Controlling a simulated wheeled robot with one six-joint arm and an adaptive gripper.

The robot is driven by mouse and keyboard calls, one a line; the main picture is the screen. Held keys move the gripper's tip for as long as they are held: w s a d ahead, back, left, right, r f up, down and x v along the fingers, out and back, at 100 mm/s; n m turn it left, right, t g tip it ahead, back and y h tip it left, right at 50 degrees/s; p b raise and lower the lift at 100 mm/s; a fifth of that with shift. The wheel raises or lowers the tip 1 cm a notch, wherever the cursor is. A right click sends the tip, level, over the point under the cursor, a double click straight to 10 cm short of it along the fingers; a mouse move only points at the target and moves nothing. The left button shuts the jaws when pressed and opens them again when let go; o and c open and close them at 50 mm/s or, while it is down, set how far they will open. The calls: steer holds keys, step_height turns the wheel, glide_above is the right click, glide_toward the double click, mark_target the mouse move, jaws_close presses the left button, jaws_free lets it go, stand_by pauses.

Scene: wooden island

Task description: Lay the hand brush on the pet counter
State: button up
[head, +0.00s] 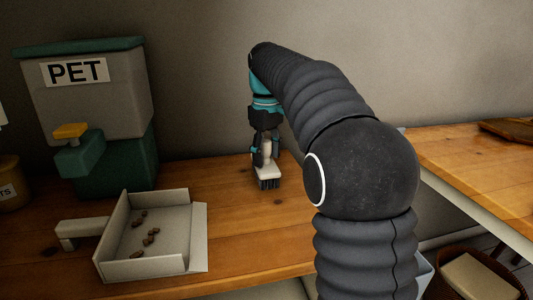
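My gripper (265,156) points down over the wooden pet counter (225,221), right of the pet dispenser. Its fingers are closed around the pale handle of the hand brush (268,172). The brush hangs upright, with its pale head and dark bristles facing down. The bristles are at or just above the counter top; I cannot tell whether they touch. Part of the handle is hidden between the fingers.
A pale dustpan (187,261) with several brown pellets lies at the counter's front left. The PET dispenser (100,115) stands behind it. A second wooden surface (485,175) is at right, beyond a gap. Bare counter lies between dustpan and brush.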

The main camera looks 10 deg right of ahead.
step_height(320, 180, up, 12)
steer(key=p, duration=0.3)
steer(key=shift+r+p, duration=0.15)
steer(key=shift+p, duration=0.25)
stand_by(1.3)
